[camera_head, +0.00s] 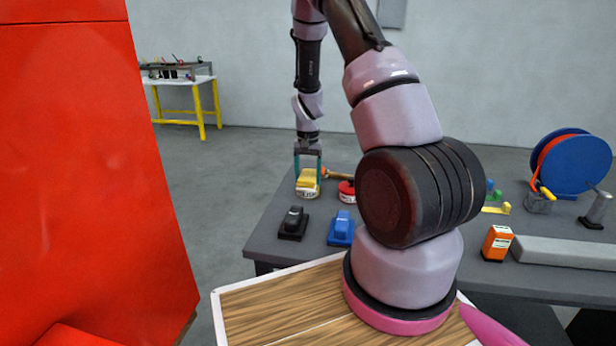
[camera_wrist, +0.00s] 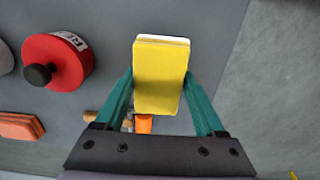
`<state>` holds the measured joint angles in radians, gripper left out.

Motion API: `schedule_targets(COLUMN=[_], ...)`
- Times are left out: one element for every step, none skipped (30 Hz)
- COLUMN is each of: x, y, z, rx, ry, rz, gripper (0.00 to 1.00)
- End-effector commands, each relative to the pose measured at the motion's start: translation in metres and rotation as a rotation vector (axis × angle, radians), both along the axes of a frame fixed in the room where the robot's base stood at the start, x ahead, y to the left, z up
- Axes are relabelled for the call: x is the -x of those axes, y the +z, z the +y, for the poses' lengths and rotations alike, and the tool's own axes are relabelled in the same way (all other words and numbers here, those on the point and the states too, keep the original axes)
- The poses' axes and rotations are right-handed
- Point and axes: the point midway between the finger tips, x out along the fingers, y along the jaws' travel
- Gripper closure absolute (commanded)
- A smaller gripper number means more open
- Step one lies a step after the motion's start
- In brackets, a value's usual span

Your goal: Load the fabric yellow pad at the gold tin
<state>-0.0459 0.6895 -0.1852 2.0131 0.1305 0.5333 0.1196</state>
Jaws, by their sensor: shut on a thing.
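My gripper (camera_head: 307,166) is over the far left end of the grey table. Its teal fingers are shut on the yellow pad (camera_head: 308,178), one on each long side. The pad also shows in the wrist view (camera_wrist: 160,75), flat yellow face up, with a thin white edge at its far end. In the head view the gold tin (camera_head: 306,192), with a pale label, is right below the pad. I cannot tell whether pad and tin touch. In the wrist view the pad hides the tin.
A red tin (camera_head: 347,192) with a black knob stands just right of the pad; it also shows in the wrist view (camera_wrist: 57,60). Black (camera_head: 293,222) and blue (camera_head: 342,228) blocks sit nearer. A wooden-handled tool (camera_head: 338,175) lies behind. The table's left edge is close.

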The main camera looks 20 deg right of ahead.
Motion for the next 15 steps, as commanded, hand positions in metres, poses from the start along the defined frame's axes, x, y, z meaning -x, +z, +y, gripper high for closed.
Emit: schedule_targets(x=[0.0004,0.0005,0.0004,0.0005,0.0006,0.0006,0.0007,0.0007,0.0008,0.0008,0.0008,0.0007,0.0007,0.0006,0.0004], y=[-0.0009,-0.0010,-0.0010,-0.0011,-0.0012,-0.0012,-0.0013,-0.0013,-0.0013,-0.0014,-0.0012,-0.0004,0.0007,0.0023,0.0053], z=[0.0001,0.0000,0.0001,0.0001,0.0000,0.0000,0.0001,0.0000,0.0001,0.0001,0.0001,0.0001,0.0001,0.0002,0.0003], rx=[0.000,0.000,0.000,0.000,0.000,0.000,0.000,0.000,0.000,0.000,0.000,0.000,0.000,0.000,0.000], ry=[0.000,0.000,0.000,0.000,0.000,0.000,0.000,0.000,0.001,0.001,0.001,0.001,0.001,0.001,0.001], rz=[0.001,0.001,0.001,0.001,0.001,0.002,0.002,0.002,0.002,0.002,0.002,0.002,0.002,0.002,0.001], gripper=[0.73,0.73,0.73,0.73,0.73,0.73,0.73,0.73,0.73,0.73,0.73,0.73,0.73,0.73,0.73])
